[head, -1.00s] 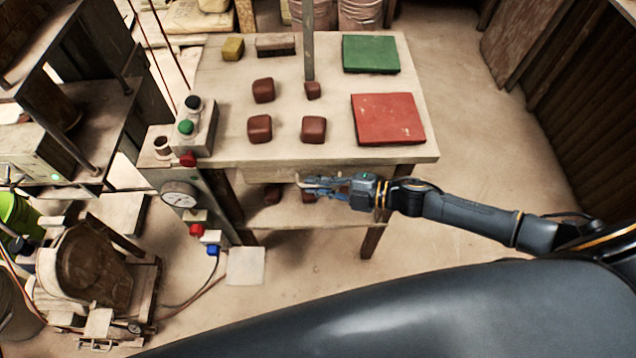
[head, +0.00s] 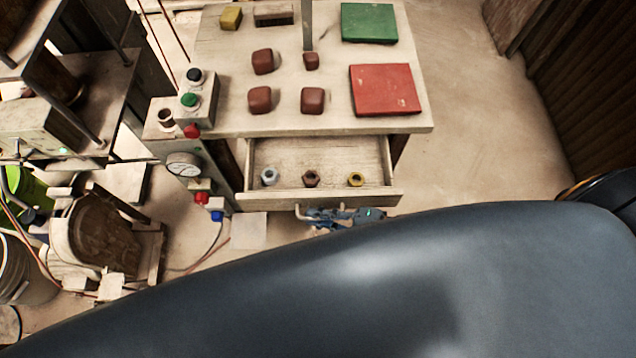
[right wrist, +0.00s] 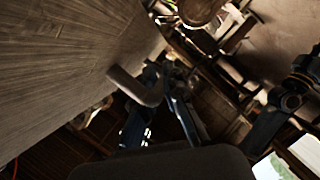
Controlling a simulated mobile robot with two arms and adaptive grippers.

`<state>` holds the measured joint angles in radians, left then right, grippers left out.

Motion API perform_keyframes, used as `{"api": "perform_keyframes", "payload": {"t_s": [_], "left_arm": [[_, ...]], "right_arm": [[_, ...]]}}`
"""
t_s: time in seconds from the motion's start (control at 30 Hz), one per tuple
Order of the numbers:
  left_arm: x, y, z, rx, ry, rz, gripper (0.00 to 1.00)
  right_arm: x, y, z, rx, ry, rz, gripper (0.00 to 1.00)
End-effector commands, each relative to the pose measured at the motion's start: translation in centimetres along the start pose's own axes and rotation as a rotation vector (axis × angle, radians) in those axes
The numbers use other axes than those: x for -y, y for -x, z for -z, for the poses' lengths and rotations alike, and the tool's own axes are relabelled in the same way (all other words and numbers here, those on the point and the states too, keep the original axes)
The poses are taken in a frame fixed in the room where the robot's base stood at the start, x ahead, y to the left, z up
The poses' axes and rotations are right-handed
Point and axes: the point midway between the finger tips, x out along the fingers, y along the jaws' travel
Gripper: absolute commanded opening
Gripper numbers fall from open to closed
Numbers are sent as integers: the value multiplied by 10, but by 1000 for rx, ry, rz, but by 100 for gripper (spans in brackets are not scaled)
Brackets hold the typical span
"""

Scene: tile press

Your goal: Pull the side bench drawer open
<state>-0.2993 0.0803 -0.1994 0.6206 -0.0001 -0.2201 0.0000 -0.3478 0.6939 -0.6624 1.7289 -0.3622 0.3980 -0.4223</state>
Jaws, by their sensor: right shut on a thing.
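The side bench drawer (head: 340,198) stands pulled out from under the bench top in the head view. Inside it lie a pale blue nut (head: 269,176), a brown nut (head: 311,178) and a yellow nut (head: 355,179). My right gripper (head: 318,213) is at the drawer's front, shut on its handle (head: 299,211). In the right wrist view the handle (right wrist: 136,86) shows as a grey bent bar at the fingers, beside the wooden drawer front (right wrist: 75,60). My own dark body hides most of the right arm. My left gripper is not in view.
The bench top (head: 345,122) carries several red-brown blocks (head: 312,99), a red tile (head: 385,90), a green tile (head: 368,22) and a yellow block (head: 231,17). A button box (head: 198,100) and gauge (head: 184,164) are at its left. Floor (head: 470,130) at right is clear.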

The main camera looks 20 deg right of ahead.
Motion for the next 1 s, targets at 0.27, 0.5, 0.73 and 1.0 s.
{"api": "perform_keyframes", "payload": {"t_s": [0.27, 0.5, 0.73, 1.0], "left_arm": [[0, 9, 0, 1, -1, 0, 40], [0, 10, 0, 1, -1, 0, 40], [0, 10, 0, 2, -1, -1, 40], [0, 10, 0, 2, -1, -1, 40]], "right_arm": [[24, 14, 33, 1, -2, 0, 0], [32, 17, 42, 1, 0, 0, 0], [32, 17, 43, 1, 1, 0, 0], [32, 17, 43, 0, 1, 0, 20]]}}
